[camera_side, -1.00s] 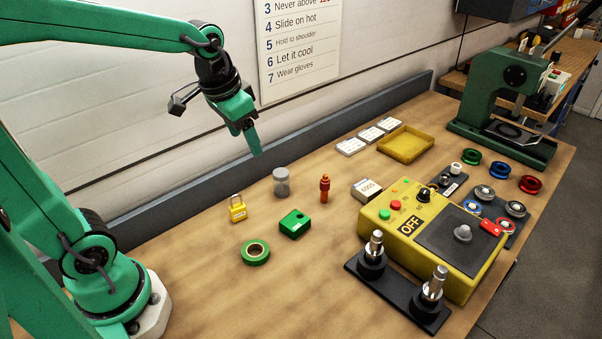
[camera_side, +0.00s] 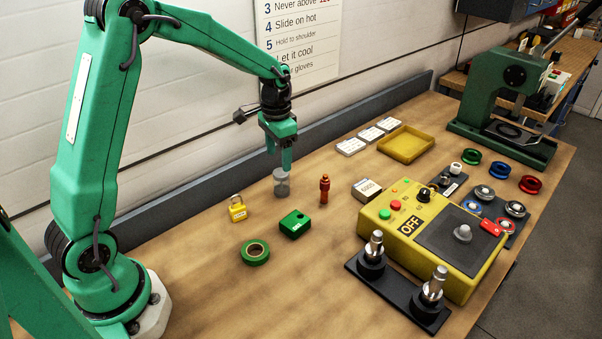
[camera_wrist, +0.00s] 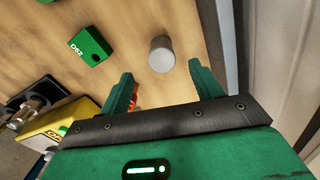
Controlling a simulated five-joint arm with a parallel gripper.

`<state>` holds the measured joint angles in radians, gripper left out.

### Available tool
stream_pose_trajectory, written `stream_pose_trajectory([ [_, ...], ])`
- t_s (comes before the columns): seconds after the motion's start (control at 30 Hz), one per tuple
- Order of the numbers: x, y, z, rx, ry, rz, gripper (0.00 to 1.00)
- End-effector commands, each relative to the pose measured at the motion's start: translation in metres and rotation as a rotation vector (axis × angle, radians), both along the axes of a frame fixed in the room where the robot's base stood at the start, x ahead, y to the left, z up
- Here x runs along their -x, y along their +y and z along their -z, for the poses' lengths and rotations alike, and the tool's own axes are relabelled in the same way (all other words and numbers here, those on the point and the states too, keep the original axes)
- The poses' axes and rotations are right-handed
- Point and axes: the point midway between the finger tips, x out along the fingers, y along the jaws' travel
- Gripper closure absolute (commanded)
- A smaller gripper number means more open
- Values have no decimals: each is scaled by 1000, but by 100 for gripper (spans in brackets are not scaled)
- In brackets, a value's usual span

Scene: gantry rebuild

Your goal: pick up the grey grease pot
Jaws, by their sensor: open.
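The grey grease pot (camera_side: 282,187) stands upright on the wooden bench in the side view, with the lower part of my gripper (camera_side: 286,160) just above and partly in front of its top. In the wrist view the pot (camera_wrist: 161,55) is beyond my fingertips, and roughly between the lines of the two fingers. My gripper (camera_wrist: 160,82) is open and empty in the wrist view, its two green fingers apart. I cannot tell from the side view whether a finger touches the pot.
Near the pot are a yellow padlock (camera_side: 237,208), a green block (camera_side: 294,224), a roll of green tape (camera_side: 255,252) and a red-orange fitting (camera_side: 324,189). A yellow control box (camera_side: 400,225) stands to the right. A grey rail (camera_side: 330,140) runs behind.

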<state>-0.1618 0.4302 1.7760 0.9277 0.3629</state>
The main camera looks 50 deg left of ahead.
Motion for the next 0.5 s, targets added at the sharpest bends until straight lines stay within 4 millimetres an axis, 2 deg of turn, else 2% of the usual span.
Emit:
stream_pose_trajectory([
  [0.33, -3, 2, 9, 1, 8, 4, 36],
  [0.5, -2, 2, 23, 2, 11, 4, 36],
])
